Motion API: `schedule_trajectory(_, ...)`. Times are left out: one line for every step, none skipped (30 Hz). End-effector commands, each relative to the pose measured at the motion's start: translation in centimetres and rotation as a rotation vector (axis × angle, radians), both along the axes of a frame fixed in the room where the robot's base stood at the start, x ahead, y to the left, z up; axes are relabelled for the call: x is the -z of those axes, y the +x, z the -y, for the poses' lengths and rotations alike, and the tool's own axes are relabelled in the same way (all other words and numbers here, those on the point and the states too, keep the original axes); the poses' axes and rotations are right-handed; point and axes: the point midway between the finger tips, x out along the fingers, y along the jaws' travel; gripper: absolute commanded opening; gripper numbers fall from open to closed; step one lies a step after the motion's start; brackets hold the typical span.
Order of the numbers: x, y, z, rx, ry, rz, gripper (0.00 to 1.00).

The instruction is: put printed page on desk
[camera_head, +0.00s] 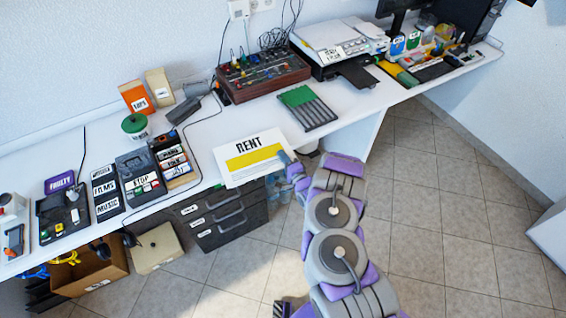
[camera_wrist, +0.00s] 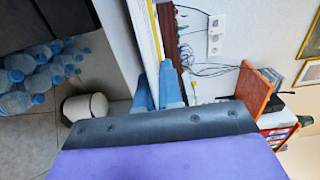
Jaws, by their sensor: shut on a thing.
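The printed page (camera_head: 250,171), white with a yellow band and the word RENT, appears over the front edge of the white desk (camera_head: 205,132). Its lower part overhangs the dark drawers in the head view. My gripper (camera_head: 289,160) is shut on the page's right edge. In the wrist view the blue fingers of my gripper (camera_wrist: 159,88) pinch the page, which shows nearly edge-on as a thin white and yellow strip (camera_wrist: 157,35). I cannot tell whether the page touches the desk.
Behind the page stands a mixer box (camera_head: 262,76). A green and grey slatted item (camera_head: 307,107) lies to its right, and a printer (camera_head: 335,45) stands farther back. Labelled black boxes (camera_head: 137,178) stand left. Bare desk shows around the page. Drawers (camera_head: 228,220) stand below.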

Motion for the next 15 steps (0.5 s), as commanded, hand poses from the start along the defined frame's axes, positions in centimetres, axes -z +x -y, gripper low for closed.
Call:
schedule_trajectory(1.2, -0.1, 0.0, -0.002, -0.002, -0.003, 0.0)
schedule_trajectory(1.7, -0.2, 0.0, -0.002, -0.002, -0.003, 0.0)
schedule_trajectory(2.2, -0.2, 0.1, -0.001, -0.002, -0.003, 0.0)
schedule_trajectory(2.5, -0.1, 0.1, 0.0, -0.002, -0.002, 0.0)
schedule_trajectory(2.6, -0.1, 0.2, 0.001, -0.001, -0.002, 0.0)
schedule_trajectory(2.7, -0.1, 0.2, 0.001, 0.001, -0.001, 0.0)
schedule_trajectory(2.6, 0.0, 0.2, 0.001, 0.001, -0.001, 0.0)
schedule_trajectory(2.5, 0.0, 0.2, 0.001, 0.002, 0.0, 0.0)
schedule_trajectory(2.5, 0.0, 0.2, 0.001, 0.002, 0.0, 0.0)
schedule_trajectory(2.4, 0.0, 0.2, 0.001, 0.002, 0.0, 0.0)
schedule_trajectory(2.4, 0.0, 0.2, 0.001, 0.002, 0.0, 0.0)
schedule_trajectory(2.5, 0.0, 0.2, 0.001, 0.001, -0.001, 0.0)
schedule_trajectory(2.5, 0.0, 0.2, 0.001, 0.001, -0.001, 0.0)
schedule_trajectory(2.6, 0.0, 0.2, 0.001, 0.001, -0.001, 0.0)
schedule_trajectory(2.7, 0.0, 0.2, 0.002, 0.001, -0.001, 0.0)
